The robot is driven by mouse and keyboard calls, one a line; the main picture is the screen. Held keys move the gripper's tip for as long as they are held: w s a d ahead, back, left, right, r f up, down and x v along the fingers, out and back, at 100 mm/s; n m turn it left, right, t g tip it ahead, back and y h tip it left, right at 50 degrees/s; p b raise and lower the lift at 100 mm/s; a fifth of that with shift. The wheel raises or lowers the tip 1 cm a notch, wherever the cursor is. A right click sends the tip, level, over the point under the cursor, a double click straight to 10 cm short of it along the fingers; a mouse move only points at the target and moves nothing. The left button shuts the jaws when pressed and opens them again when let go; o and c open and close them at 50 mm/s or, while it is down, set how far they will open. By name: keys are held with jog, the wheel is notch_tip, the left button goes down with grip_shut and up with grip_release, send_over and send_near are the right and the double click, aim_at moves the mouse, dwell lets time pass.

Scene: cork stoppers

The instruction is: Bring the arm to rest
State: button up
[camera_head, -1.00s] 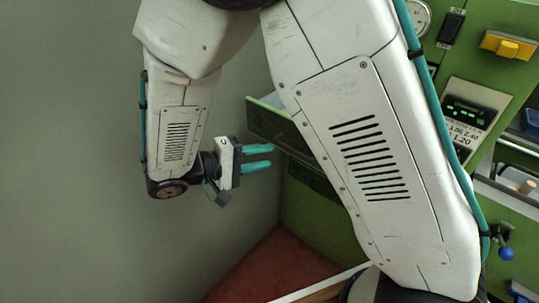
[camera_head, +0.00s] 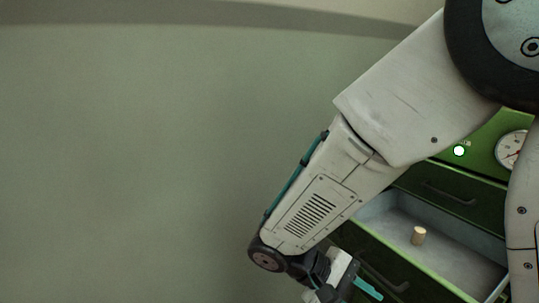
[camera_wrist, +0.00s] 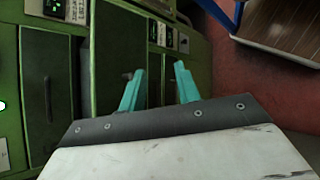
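My gripper (camera_wrist: 157,75) shows in the wrist view with its two teal fingers apart and nothing between them. In the head view its teal fingertips (camera_head: 368,288) show at the bottom edge, below my folded arm and in front of the green cabinet. The rest of the gripper is partly cut off there. An open drawer (camera_head: 463,277) with a grey inside and green rim is to the right of my gripper. A cork stopper (camera_head: 419,235) stands upright in it, apart from the gripper.
The green cabinet (camera_wrist: 47,55) has closed drawers with dark handles close in front of my fingers. A round gauge (camera_head: 511,149) and a lit white lamp (camera_head: 459,151) sit on its face. A wooden top (camera_wrist: 285,28) is at the upper right over red floor. A bare wall fills the left.

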jog(key=s+d+r+m+t+y, duration=0.4)
jog(key=s+d+r+m+y, duration=0.1)
jog(key=s+d+r+y, duration=0.4)
notch_tip(320, 180, up, 4)
jog(key=shift+s+f+y, duration=0.1)
jog(key=shift+s+y, duration=0.85)
jog(key=shift+y, duration=0.05)
